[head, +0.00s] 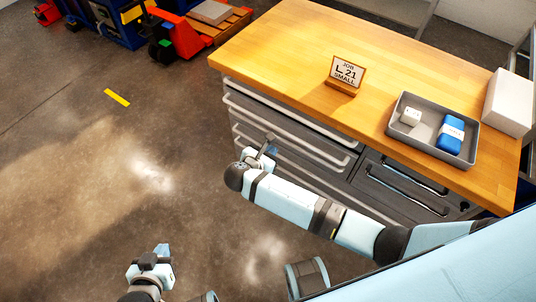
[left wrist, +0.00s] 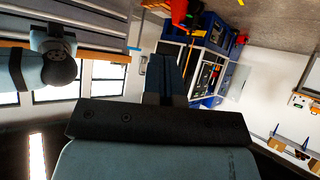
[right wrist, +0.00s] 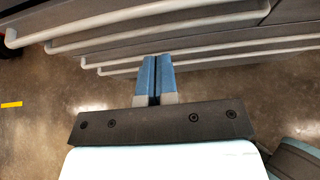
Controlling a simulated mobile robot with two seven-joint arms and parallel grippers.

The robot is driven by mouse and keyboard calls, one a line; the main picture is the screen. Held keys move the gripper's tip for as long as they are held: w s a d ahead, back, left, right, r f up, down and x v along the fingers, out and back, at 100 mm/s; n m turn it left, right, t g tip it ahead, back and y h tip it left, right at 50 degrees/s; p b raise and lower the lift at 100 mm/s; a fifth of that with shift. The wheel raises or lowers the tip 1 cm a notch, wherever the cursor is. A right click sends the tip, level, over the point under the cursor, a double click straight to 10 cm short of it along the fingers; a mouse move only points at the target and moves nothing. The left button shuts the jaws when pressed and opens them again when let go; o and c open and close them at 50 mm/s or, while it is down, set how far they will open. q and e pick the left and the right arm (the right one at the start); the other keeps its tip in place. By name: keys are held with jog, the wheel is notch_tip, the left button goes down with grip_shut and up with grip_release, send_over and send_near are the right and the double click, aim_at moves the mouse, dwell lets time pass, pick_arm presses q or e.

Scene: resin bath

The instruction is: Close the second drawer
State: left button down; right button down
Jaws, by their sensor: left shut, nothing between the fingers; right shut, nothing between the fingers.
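The wooden-topped workbench has a stack of grey drawers (head: 300,127) with long pale bar handles on its left part. Several handles show in the right wrist view, the second from the top (right wrist: 160,32) among them. How far the second drawer stands out is hard to tell. My right gripper (head: 268,147) is shut and empty, in front of the lower handles; its blue fingertips (right wrist: 157,60) overlap the lower handles in the right wrist view, and contact cannot be told. My left gripper (head: 162,250) is shut and empty, over the floor away from the bench.
On the worktop (head: 290,50) are a job sign (head: 346,74), a grey tray (head: 402,130) with a white and a blue item, and a white box (head: 508,102). Dark drawers (head: 400,192) are at the right. A red pallet truck (head: 185,38) stands behind; floor left is clear.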

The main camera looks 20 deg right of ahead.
pick_arm(q)
jog(key=shift+w+d+f+b, duration=0.1)
jog(key=shift+w+d+b, duration=0.15)
jog(key=shift+w+b, duration=0.2)
pick_arm(e)
jog(key=r+x, duration=0.1)
jog(key=x, duration=0.7)
jog(key=shift+w+d+f, duration=0.25)
jog(key=shift+w+d, duration=0.1)
jog(key=shift+d, duration=0.15)
